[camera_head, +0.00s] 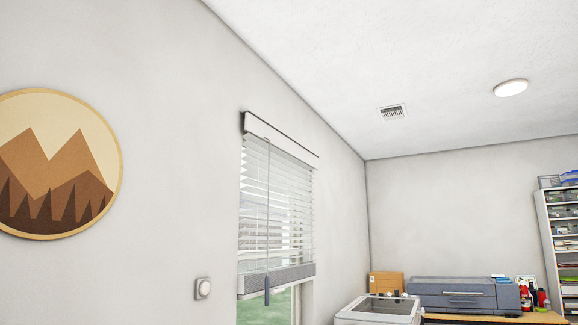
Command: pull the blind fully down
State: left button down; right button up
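The blind (285,205) hangs on a window in the left wall, in the middle of the head view. Its white slats hang from a dark-edged top rail (280,137). A thick grey bottom rail (290,275) lies near the lower part of the view. Below the rail a strip of window (267,307) shows green outside, so the blind does not cover that part. A thin cord or wand (268,200) hangs in front of the slats and ends in a dark grey handle (267,290). The window's lower edge is out of view. Neither gripper is in view.
A white box-like machine (380,310) stands right of the window. Behind it a grey printer (465,295) sits on a wooden desk (535,318). A shelf (545,235) stands at the far right. A round wall dial (203,289) is left of the window. The floor is not visible.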

aim_at(285, 169)
jog(key=i+l+u, duration=0.2)
jog(key=i+l, duration=0.45)
jog(key=i+l+u, duration=0.2)
jog(key=i+l, duration=0.6)
